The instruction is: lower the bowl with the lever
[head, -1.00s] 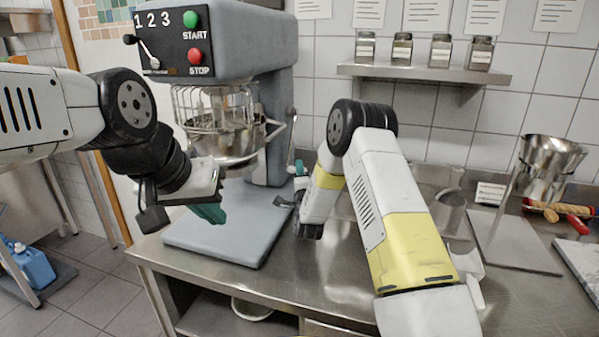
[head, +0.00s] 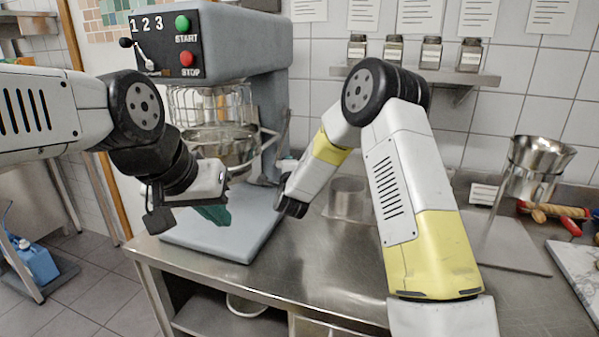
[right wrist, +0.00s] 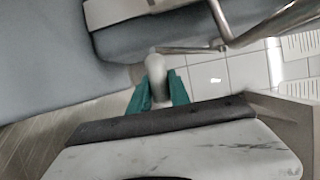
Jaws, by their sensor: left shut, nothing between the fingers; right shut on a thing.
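The grey stand mixer (head: 235,45) stands at the left of the counter. Its steel bowl (head: 222,150) hangs below the wire guard (head: 210,104), above the mixer's base plate. In the right wrist view, my right gripper (right wrist: 158,88) has its green fingers closed around the pale knob (right wrist: 155,66) of the lever, whose metal rod (right wrist: 190,49) runs off to the right. In the head view my right wrist hides these fingers and the knob. My left gripper (head: 214,214) is shut and empty, in front of the bowl and over the base plate.
A metal funnel-like vessel (head: 535,165) on a stand is at the right. Spice jars (head: 430,52) stand on a wall shelf. The counter's front middle (head: 320,270) is clear.

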